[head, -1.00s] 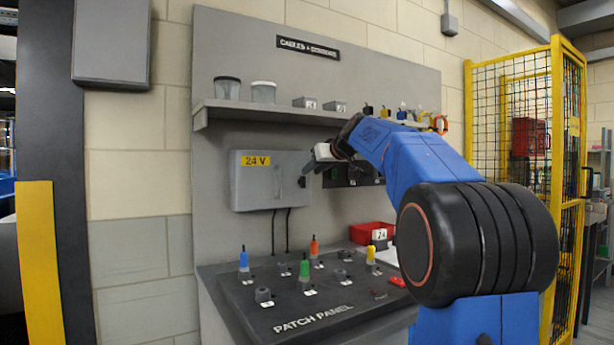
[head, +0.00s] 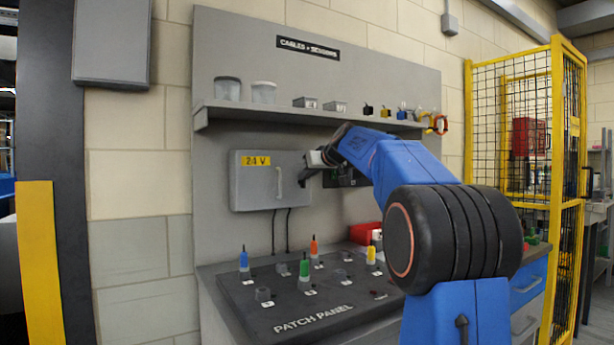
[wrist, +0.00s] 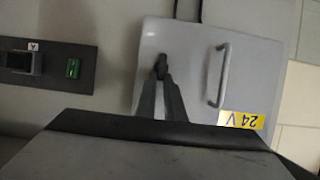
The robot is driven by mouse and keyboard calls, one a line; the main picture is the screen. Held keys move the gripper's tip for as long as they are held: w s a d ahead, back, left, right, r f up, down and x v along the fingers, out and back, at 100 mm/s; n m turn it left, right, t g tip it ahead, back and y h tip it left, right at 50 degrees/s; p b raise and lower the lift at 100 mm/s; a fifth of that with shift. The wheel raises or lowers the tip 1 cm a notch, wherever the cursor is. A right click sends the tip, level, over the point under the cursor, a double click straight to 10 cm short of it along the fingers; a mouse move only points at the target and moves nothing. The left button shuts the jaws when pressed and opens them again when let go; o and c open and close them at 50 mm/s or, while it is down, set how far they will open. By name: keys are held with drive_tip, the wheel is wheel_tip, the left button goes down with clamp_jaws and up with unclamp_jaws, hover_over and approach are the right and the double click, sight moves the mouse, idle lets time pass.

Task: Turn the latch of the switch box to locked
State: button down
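The grey switch box (head: 255,195) with a yellow 24 V label (head: 256,161) hangs on the back panel. It appears upside down in the wrist view (wrist: 195,75), with a bar handle (wrist: 223,75) on its door. The small dark latch (wrist: 161,65) is near the door edge opposite the label. My gripper (wrist: 161,82) has its fingertips at the latch, with the two fingers close together. I cannot tell whether they grip it or only stand around it. In the head view my gripper (head: 304,177) is at the box's right edge and hides the latch. The latch's angle is unclear.
A shelf (head: 300,113) with tubs and small parts runs above the box. The patch panel (head: 300,290) with coloured plugs lies below. A dark socket strip (wrist: 45,65) is beside the box. A red bin (head: 365,232) stands on the bench, and a yellow cage (head: 515,140) is at right.

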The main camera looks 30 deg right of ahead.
drive_tip(key=shift+d, duration=0.1)
drive_tip(key=shift+d+f+m+t+y, duration=0.5)
drive_tip(key=shift+m+y, duration=0.65)
drive_tip(key=shift+m, duration=1.1)
drive_tip(key=shift+d+f+m+t+y, duration=0.5)
drive_tip(key=shift+m+y, duration=0.7)
drive_tip(key=shift+m, duration=1)
drive_tip(key=shift+d+f+m+t+y, duration=0.5)
drive_tip(key=shift+m+y, duration=0.65)
drive_tip(key=shift+m, duration=1.1)
drive_tip(key=shift+f, duration=0.1)
drive_tip(key=c, duration=1.8)
unclamp_jaws()
drive_tip(key=shift+c, duration=0.2)
